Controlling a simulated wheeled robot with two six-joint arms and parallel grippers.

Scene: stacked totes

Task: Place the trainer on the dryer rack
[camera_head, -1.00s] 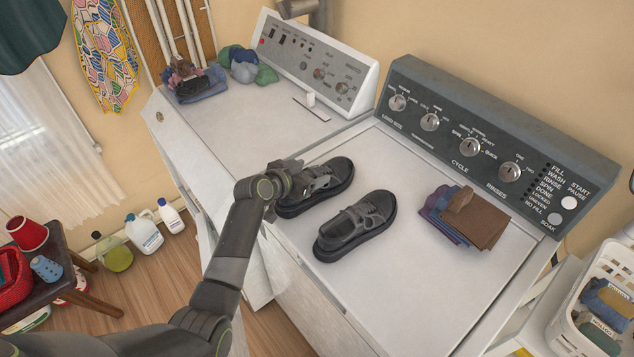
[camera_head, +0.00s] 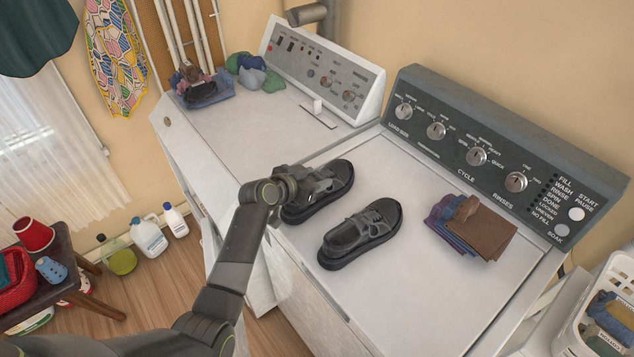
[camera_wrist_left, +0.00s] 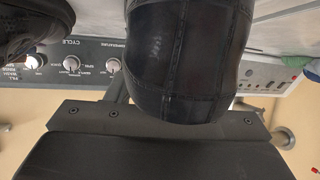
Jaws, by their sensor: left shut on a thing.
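Two dark grey-black trainers are on the white top of the right-hand machine. My left gripper (camera_head: 312,184) is shut on the left trainer (camera_head: 336,188), at its near upper side. I cannot tell whether this trainer touches the top or is just clear of it. In the left wrist view its dark rounded end (camera_wrist_left: 190,60) fills the upper middle. The other trainer (camera_head: 362,234) lies to the right, apart from it, and shows partly in the wrist view (camera_wrist_left: 30,25). White bars (camera_head: 180,30) stand against the wall at the back left; I cannot tell whether they are the rack. My right gripper is out of view.
Folded cloths (camera_head: 480,232) lie on the right of the machine top, below the dark control panel (camera_head: 505,140). The left machine top (camera_head: 240,130) is largely clear, with cloth bundles (camera_head: 250,70) behind. A white basket (camera_head: 585,325) stands at lower right.

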